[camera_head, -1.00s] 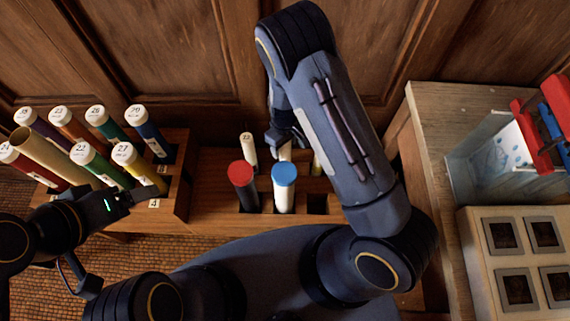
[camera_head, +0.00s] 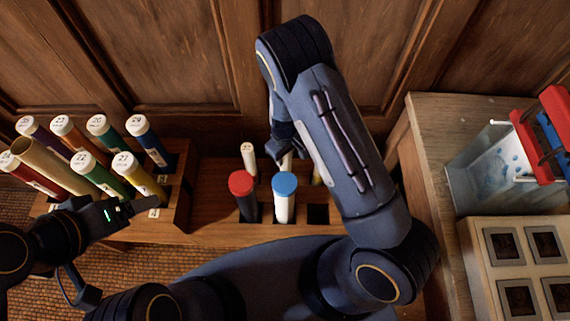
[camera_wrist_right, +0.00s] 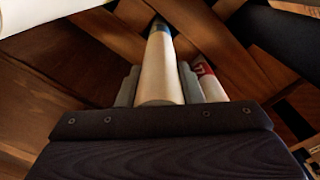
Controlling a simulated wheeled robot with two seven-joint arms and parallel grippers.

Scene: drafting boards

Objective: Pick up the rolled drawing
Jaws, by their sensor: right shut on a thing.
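The rolled drawing, a pale cream roll (camera_wrist_right: 163,70), runs away from the right wrist camera between the fingers, with blue at its far end. My right gripper (camera_wrist_right: 160,88) is shut on it. In the head view my right gripper (camera_head: 286,150) points down into the back row of a wooden rack (camera_head: 205,215). Only a short pale piece of the roll shows there, and its lower part is hidden behind the blue-capped tube. My left gripper (camera_head: 135,209) is beside the numbered tubes at the left; its fingers are too unclear to judge.
A red-capped tube (camera_head: 243,198) and a blue-capped tube (camera_head: 284,200) stand in the rack's front row. A pale roll (camera_head: 249,158) stands behind. Several numbered tubes fill a left rack (camera_head: 184,190). A cabinet (camera_head: 440,125) at right bears a clear bin (camera_head: 475,180).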

